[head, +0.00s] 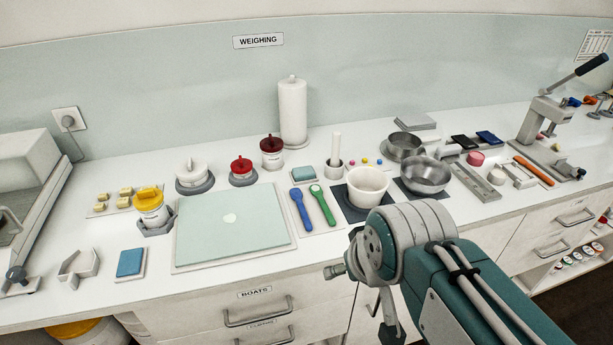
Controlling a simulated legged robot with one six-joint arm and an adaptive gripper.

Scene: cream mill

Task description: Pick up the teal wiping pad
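A small teal pad (304,173) lies flat on a light holder on the white counter, left of the white upright pestle and in front of the paper towel roll. A bluer pad (130,262) lies on a white tray near the front left of the counter. My arm rises from the lower right, its grey joint in front of the counter's front edge. A dark part of my arm hangs below that joint. I cannot make out my gripper's fingers. Both pads are apart from my arm.
A pale green mat (194,246) lies front centre. Blue and green spoons (301,209) lie between it and a white mortar (366,188). Lidded jars (243,172) stand left of the teal pad. Steel bowls (427,177) and a lever press (545,122) stand right.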

